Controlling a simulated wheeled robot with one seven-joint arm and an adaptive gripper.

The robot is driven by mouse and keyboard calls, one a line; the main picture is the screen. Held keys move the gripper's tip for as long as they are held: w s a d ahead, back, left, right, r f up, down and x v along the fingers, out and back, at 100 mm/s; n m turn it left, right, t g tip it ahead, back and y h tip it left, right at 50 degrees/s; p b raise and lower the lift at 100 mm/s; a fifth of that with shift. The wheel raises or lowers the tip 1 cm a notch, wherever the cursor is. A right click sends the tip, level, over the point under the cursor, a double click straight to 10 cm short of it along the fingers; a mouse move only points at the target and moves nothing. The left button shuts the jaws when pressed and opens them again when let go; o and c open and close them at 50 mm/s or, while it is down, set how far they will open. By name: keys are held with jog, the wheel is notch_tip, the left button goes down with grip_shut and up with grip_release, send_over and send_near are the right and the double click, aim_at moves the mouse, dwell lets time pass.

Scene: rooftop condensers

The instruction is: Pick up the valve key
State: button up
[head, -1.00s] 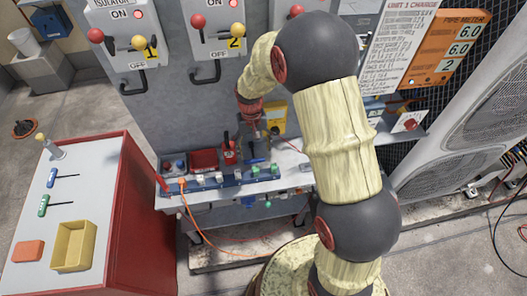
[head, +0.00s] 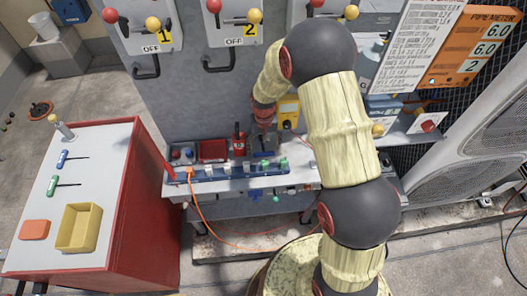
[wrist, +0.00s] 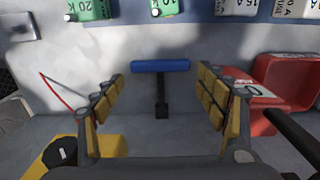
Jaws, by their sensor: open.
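A T-shaped valve key with a blue bar (wrist: 160,66) and a black stem lies on the grey bench top in the wrist view. My gripper (wrist: 161,78) is open, with its yellow-padded fingers on either side of the key and apart from it. The blue bar lies near fingertip level, and the stem points back toward the palm.
A red bin (wrist: 285,82) is right of the fingers; a yellow device (wrist: 90,155) is lower left. Green blocks (wrist: 165,8) line the top. Two similar tools, blue (head: 62,158) and green (head: 53,185), lie on the red cabinet (head: 150,215) with a yellow tray (head: 80,228).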

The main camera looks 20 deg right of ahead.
aim_at(264, 151)
notch_tip(264, 151, down, 3)
jog(key=shift+f, duration=0.1)
jog(key=c, duration=0.4)
jog(key=c, duration=0.6)
jog(key=shift+r, duration=0.3)
jog(key=shift+s+r, duration=0.1)
jog(key=shift+r, duration=0.1)
notch_tip(264, 151, up, 11)
jog(key=p, duration=0.2)
jog(key=s+a, duration=0.2)
jog(key=s, duration=0.7)
jog(key=s+a+p, duration=0.1)
jog(key=s+a, duration=0.1)
jog(key=s, duration=0.8)
jog(key=shift+s+p, duration=0.2)
jog(key=shift+p, duration=0.1)
jog(key=shift+f, duration=0.1)
